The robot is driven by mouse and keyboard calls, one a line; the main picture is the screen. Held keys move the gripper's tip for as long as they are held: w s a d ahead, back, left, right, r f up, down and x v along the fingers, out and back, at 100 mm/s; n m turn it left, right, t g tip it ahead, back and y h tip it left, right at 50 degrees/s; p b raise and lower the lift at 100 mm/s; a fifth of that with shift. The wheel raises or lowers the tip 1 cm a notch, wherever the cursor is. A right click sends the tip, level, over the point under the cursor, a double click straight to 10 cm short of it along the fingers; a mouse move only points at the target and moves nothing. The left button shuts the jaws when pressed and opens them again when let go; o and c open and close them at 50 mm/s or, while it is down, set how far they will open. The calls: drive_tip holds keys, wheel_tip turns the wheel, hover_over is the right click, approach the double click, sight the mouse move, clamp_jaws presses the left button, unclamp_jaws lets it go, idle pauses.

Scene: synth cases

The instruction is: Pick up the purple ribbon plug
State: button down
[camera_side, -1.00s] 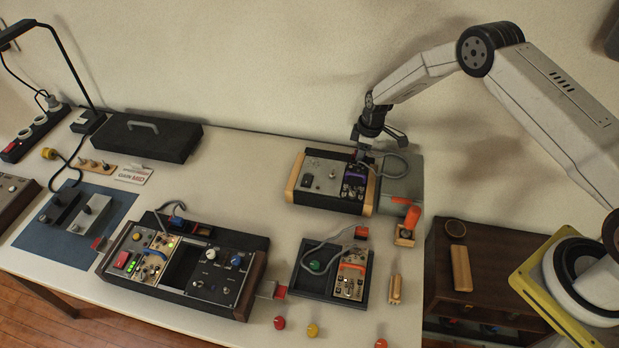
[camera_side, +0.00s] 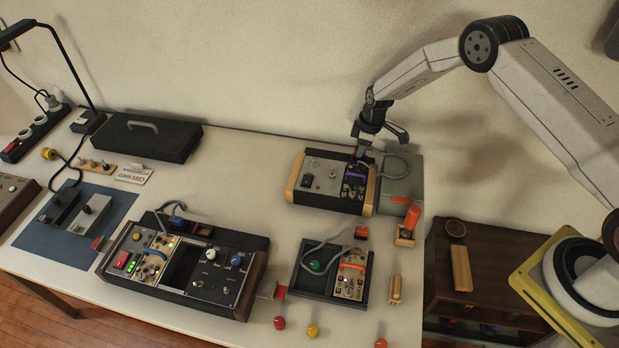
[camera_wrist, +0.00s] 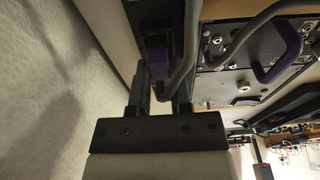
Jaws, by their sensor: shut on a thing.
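The purple ribbon plug (camera_wrist: 159,62) shows in the wrist view between the tips of my gripper (camera_wrist: 161,78), which is shut on it. A grey cable runs beside the plug and past the right finger. In the side view my gripper (camera_side: 362,150) points down at the back edge of a wood-sided case (camera_side: 311,187). The plug itself is hard to make out there. I cannot tell whether it is still touching a socket.
The case's panel carries a purple strap (camera_wrist: 273,72) near the plug. A grey box (camera_side: 398,183) stands right of the case. A black module tray (camera_side: 318,288) and a larger synth case (camera_side: 258,290) are nearer the front. An orange-handled tool (camera_side: 411,218) stands at the right.

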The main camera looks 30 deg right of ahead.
drive_tip(key=s+r, duration=1.1)
drive_tip(key=s, duration=0.3)
drive_tip(key=shift+a+r, duration=0.4)
idle(0.4)
drive_tip(key=shift+r, duration=0.45)
drive_tip(key=shift+r, duration=0.35)
drive_tip(key=shift+r, duration=0.35)
drive_tip(key=shift+r, duration=0.3)
